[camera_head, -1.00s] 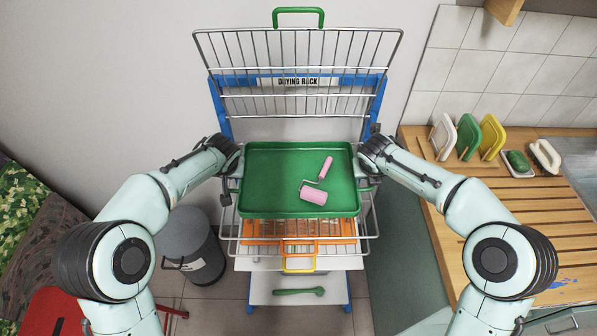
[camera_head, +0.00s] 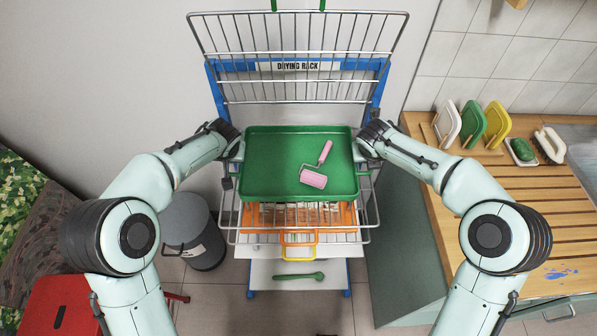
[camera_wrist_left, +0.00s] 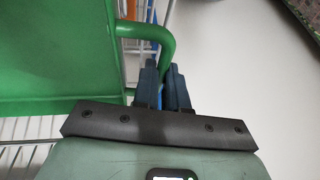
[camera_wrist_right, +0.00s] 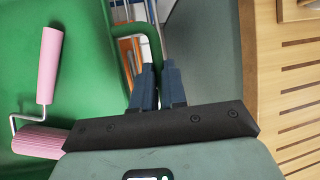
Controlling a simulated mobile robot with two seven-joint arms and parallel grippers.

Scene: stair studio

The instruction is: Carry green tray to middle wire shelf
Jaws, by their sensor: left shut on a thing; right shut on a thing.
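The green tray (camera_head: 258,190) is held roughly level in front of the drying rack, above its wire shelves. A pink paint roller (camera_head: 314,178) lies in it. My left gripper (camera_head: 237,162) is shut on the tray's left handle, seen in the left wrist view (camera_wrist_left: 168,45). My right gripper (camera_head: 362,160) is shut at the tray's right side, on its handle (camera_wrist_right: 130,62). I cannot tell whether tray and shelf touch.
A yellow handle (camera_head: 300,254) and a low board with a green tool (camera_head: 298,276) are below. A grey bin (camera_head: 192,230) stands left. A wooden counter (camera_head: 500,195) with sponges and holders is right.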

